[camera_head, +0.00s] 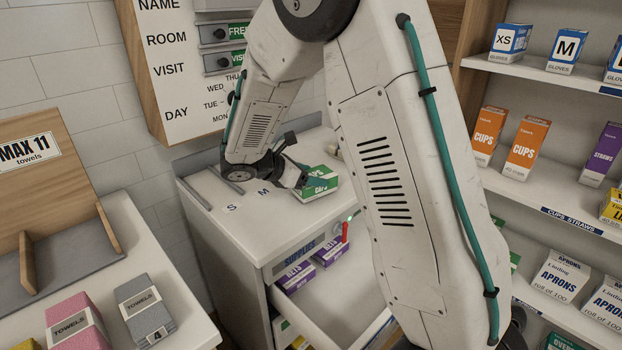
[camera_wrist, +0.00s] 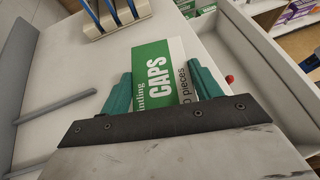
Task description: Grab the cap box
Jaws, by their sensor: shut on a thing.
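The cap box (camera_wrist: 160,62) is green and white, with "CAPS" printed on its face in the wrist view. In the head view the green and white box (camera_head: 318,183) rests on or just above the white cabinet top, near its right side. My gripper (camera_wrist: 160,88) is shut on the cap box, with one teal finger on each side of it. In the head view my gripper (camera_head: 290,172) is at the box's left end. I cannot tell whether the box touches the top.
The white cabinet top (camera_head: 225,230) carries "S" and "M" marks and metal rails. Its drawer below is open, with purple and white boxes (camera_head: 297,276) inside. A rack with blue-handled items (camera_wrist: 112,14) stands near the box. Shelves with cups and aprons are at right.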

